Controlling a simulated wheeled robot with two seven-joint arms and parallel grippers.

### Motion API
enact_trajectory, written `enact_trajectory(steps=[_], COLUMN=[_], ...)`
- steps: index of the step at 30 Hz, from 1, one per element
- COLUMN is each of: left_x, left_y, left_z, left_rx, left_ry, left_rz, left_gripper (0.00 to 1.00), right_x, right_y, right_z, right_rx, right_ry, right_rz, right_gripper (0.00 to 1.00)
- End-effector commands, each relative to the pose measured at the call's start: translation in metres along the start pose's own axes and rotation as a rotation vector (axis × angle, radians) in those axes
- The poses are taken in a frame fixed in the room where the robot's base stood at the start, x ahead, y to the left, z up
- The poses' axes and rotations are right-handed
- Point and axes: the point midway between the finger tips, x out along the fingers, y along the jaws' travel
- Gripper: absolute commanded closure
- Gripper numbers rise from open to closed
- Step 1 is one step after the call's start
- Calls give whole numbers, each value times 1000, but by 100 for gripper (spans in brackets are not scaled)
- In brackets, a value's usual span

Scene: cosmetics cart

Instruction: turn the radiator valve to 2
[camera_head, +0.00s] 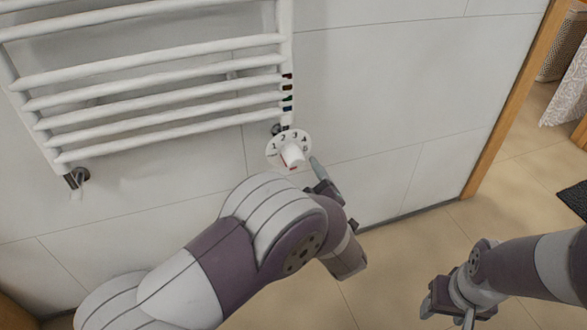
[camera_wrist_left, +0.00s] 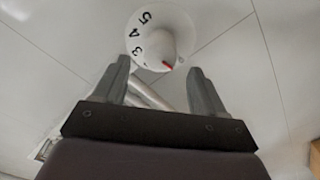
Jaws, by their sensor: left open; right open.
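The white radiator valve (camera_head: 290,152) is on the wall below the right end of the towel radiator. Its round dial carries black numbers, with 1, 2 and 3 readable in the head view. A red mark on the knob is at its lower side there. In the left wrist view the valve (camera_wrist_left: 160,38) shows 3, 4 and 5, and the red mark points down right. My left gripper (camera_wrist_left: 159,76) is open, its fingers apart below the knob in that view, with nothing between them. It also shows right of the valve in the head view (camera_head: 322,178). My right gripper (camera_head: 452,312) is open, low at right.
The white towel radiator (camera_head: 150,78) fills the upper left, with small coloured marks at its right end. A pipe (camera_wrist_left: 150,94) runs behind the left fingers. A wooden door frame (camera_head: 515,95) stands at right. Tiled floor (camera_head: 400,255) is clear between the arms.

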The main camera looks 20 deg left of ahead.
Motion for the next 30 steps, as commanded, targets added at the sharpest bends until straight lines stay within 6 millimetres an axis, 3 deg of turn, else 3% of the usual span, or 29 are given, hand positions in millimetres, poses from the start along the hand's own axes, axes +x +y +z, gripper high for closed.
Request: enact_trajectory(steps=[3, 9, 21, 26, 30], left_x=[28, 58, 68, 68, 68], left_y=[-4, -2, 0, 0, 0], left_z=[4, 2, 0, 1, 0], left_rx=[-2, -1, 1, 1, 3], left_ry=[2, 0, -3, -3, -3], left_rz=[-3, 0, 1, 1, 1], left_gripper=[29, 29, 29, 81, 82], right_x=[17, 28, 29, 29, 28], right_y=[0, 0, 0, 0, 0], right_z=[2, 4, 4, 4, 4], right_rx=[0, 0, 0, 0, 0], right_ry=[-1, -1, -1, -1, -1], right_rz=[0, 0, 0, 0, 0], right_gripper=[45, 45, 45, 45, 45])
